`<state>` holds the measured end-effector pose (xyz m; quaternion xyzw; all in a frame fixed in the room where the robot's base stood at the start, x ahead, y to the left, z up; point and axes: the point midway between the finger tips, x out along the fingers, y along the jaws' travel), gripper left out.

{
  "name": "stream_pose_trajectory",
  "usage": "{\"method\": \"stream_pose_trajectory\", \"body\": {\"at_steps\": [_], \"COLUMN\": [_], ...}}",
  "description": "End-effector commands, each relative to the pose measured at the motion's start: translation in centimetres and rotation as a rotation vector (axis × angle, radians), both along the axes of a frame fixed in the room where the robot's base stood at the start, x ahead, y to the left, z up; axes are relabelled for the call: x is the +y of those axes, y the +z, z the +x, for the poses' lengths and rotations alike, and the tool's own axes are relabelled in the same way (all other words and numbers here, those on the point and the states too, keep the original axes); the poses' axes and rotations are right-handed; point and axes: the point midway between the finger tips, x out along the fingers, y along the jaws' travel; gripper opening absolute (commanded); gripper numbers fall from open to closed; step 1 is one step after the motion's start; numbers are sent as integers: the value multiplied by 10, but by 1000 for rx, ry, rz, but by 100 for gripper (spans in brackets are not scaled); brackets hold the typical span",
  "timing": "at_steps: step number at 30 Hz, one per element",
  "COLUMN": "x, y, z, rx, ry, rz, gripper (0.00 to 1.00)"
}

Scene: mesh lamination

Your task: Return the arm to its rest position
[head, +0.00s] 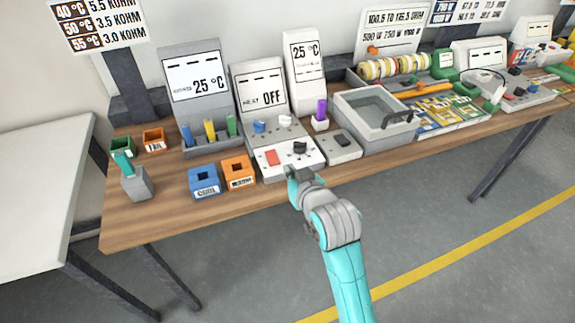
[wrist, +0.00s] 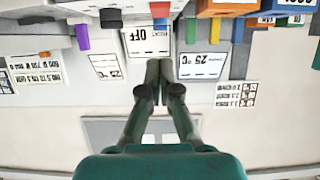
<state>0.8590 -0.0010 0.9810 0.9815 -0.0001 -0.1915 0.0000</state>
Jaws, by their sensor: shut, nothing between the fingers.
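My arm (head: 345,262) reaches up from the bottom of the head view, over the front edge of the bench. My gripper (head: 292,174) is at the front of the heater control box (head: 287,156), which has a red switch and a black knob. Whether it touches the box cannot be told. In the wrist view, which looks upside down, the two green fingers of my gripper (wrist: 160,68) meet at their tips with nothing between them. The display reading OFF (wrist: 147,42) shows just beyond the tips.
Blue (head: 204,181) and orange (head: 238,172) boxes stand left of my gripper on the wooden bench (head: 150,222). A grey basin (head: 375,118) with a black handle stands to the right. A white table (head: 40,190) is at far left. The floor in front is clear.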

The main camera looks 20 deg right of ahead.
Motion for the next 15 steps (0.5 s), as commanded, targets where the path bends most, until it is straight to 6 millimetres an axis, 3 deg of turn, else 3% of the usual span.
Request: {"method": "stream_pose_trajectory", "body": {"at_steps": [8, 11, 15], "x": [0, 0, 0], "y": [-4, -17, -48], "z": [-3, -13, -42], "rx": [1, 1, -3], "ry": [0, 0, 0], "rz": [0, 0, 0], "gripper": [0, 0, 0]}}
